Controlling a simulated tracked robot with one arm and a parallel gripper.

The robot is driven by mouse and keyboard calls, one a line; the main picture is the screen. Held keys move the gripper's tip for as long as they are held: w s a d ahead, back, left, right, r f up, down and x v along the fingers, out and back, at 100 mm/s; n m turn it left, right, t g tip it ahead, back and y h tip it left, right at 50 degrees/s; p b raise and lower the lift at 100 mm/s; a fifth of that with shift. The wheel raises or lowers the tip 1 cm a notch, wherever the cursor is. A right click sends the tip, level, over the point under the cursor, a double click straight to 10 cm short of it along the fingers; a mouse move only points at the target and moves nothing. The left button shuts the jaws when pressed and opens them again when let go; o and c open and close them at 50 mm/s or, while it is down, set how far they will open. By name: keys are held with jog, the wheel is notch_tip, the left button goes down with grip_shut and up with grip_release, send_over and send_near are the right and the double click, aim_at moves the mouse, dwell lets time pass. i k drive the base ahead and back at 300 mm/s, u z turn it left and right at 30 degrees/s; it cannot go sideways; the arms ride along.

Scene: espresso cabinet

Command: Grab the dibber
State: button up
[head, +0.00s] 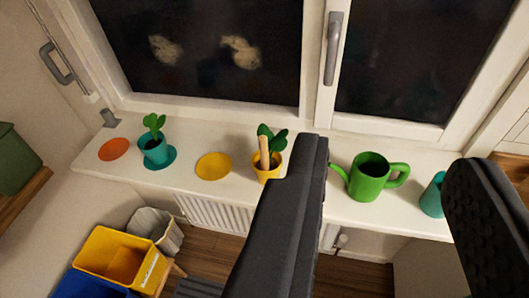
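A pale wooden stick, which looks like the dibber (264,148), stands upright in a yellow pot (268,174) on the white windowsill. A green-leaved plant (277,139) grows in the same pot, just right of the stick. The stick's lower end is hidden in the pot. My gripper (393,160) is open, its two dark fingers wide apart with nothing held between them. The left finger is close to the yellow pot in the picture and covers part of the sill. The stick lies left of both fingers, outside the gap.
A green watering can (369,177) shows between my fingers; a teal cup (432,196) is partly behind the right one. Left on the sill (190,143) are a potted plant (154,149) and yellow (213,166) and orange (114,149) discs. A yellow bin (112,256) stands below.

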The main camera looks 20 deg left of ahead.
aim_at(263, 139)
jog(key=u, duration=0.15)
jog(key=k, duration=0.4)
jog(key=z, duration=0.8)
jog(key=i, duration=0.85)
jog(key=u, duration=0.25)
